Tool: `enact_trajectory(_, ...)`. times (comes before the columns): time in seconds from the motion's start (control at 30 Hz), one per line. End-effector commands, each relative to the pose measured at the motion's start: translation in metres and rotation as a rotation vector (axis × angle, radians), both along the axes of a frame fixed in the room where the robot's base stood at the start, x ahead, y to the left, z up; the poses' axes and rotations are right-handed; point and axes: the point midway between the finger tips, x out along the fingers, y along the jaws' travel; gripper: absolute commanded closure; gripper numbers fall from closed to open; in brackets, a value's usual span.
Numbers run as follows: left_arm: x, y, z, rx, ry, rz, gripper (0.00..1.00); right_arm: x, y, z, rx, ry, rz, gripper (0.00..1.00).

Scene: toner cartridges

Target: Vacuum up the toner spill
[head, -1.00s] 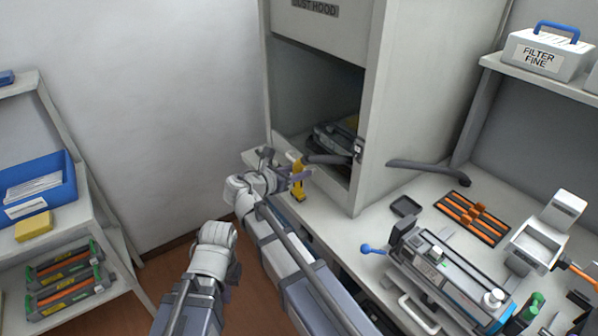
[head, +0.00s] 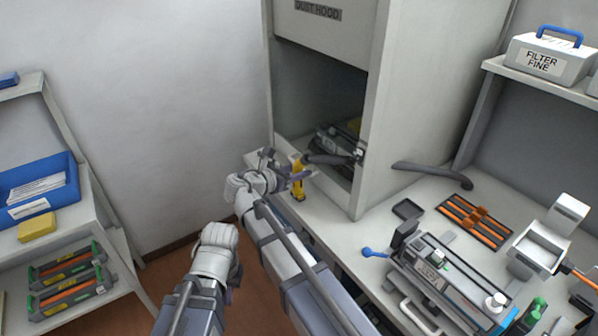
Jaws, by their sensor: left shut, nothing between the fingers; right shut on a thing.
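My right gripper (head: 284,170) is at the front opening of the dust hood (head: 417,90). It is shut on a yellow-handled tool (head: 298,184), which looks like the vacuum's nozzle piece. A dark hose section (head: 330,159) runs from beside the yellow part into the hood's opening, and another dark hose section (head: 432,173) lies on the bench right of the hood. My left gripper (head: 233,283) is low, left of the bench, shut and empty, and mostly hidden by its wrist. A dark cartridge (head: 338,138) lies inside the hood. I cannot make out the toner spill.
The bench (head: 375,208) holds a grey cartridge machine (head: 440,268), an orange-striped tray (head: 474,220) and a small dark tray (head: 407,208). A shelf at left carries a blue bin (head: 60,178), a yellow block (head: 37,227) and cartridges (head: 66,278). A filter box (head: 548,55) stands upper right.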

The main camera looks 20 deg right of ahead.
Motion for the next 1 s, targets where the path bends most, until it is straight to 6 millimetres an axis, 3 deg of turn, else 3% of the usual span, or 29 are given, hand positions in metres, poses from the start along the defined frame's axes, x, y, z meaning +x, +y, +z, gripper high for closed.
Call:
enact_trajectory(0.63,0.000,0.000,0.064,0.000,0.000,0.000,1.00,0.000,0.000,0.064,0.000,0.000,0.000,1.00)
enact_trajectory(1.0,0.000,0.000,0.067,0.000,0.000,0.000,1.00,0.000,0.000,0.067,0.000,0.000,0.000,1.00)
